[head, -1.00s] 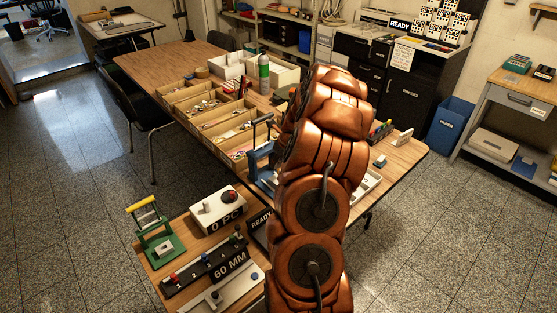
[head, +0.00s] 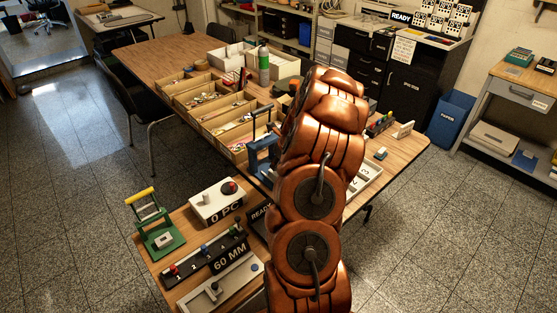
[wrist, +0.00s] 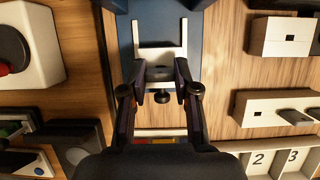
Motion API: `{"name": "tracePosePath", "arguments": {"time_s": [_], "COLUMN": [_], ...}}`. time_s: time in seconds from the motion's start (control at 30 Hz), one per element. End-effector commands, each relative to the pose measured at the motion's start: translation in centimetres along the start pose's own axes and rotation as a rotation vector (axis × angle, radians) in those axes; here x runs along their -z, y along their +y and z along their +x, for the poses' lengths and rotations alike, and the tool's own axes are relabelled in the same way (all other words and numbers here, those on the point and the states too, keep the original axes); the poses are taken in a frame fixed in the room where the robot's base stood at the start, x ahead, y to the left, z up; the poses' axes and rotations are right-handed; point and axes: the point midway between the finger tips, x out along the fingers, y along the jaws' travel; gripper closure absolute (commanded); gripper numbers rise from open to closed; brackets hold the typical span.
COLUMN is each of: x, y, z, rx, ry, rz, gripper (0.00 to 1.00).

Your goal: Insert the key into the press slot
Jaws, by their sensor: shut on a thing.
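In the wrist view my gripper (wrist: 161,88) is shut on a small dark grey piece (wrist: 160,74), which I take to be the key; its shape is mostly hidden by the fingers. The fingertips are over the blue press base (wrist: 125,30), between the arms of a pale U-shaped bracket (wrist: 139,62). A round dark knob (wrist: 161,97) shows just below the held piece. I cannot tell whether the piece is in the slot or above it. In the head view the blue press (head: 262,158) stands left of my copper arm, which hides my gripper.
White slotted blocks (wrist: 285,38) and a numbered tray (wrist: 262,158) lie to the right in the wrist view. A white box with a red-topped dial (head: 217,203), a green press (head: 160,237) and a 60 MM gauge (head: 230,257) stand at the front left. Sorting bins (head: 215,105) lie behind.

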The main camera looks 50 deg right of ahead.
Motion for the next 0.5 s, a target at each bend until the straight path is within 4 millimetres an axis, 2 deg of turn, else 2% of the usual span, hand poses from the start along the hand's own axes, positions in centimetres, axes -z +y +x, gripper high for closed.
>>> {"name": "tracePosePath", "arguments": {"time_s": [0.4,0.43,0.5], "x": [0.21,0.21,0.2], "y": [-0.04,-0.04,-0.04], "z": [0.38,0.38,0.37], "rx": [0.001,0.001,0.001], "ry": [0.0,0.0,0.0], "rz": [-0.001,-0.001,0.0], "gripper": [0.89,0.68,0.61]}}
